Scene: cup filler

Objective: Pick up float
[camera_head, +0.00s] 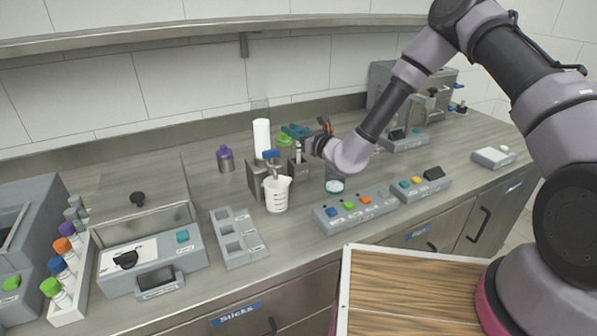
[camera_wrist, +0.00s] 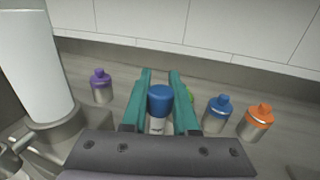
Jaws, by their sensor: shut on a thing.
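The float (camera_wrist: 159,105), a small piece with a blue round top and a white labelled body, stands upright between the teal fingers of my gripper (camera_wrist: 160,92) in the wrist view. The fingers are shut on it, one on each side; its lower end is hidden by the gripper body. In the head view my gripper (camera_head: 298,131) is above the counter, just right of the tall white cylinder. There the float is too small and covered to make out clearly.
The white cylinder (camera_head: 262,139) stands close left of my gripper, above a metal filler. A white beaker (camera_head: 277,193) stands in front. Purple (camera_wrist: 101,86), blue (camera_wrist: 217,113) and orange (camera_wrist: 256,121) capped bottles stand behind. A button panel (camera_head: 352,210) lies at the front right.

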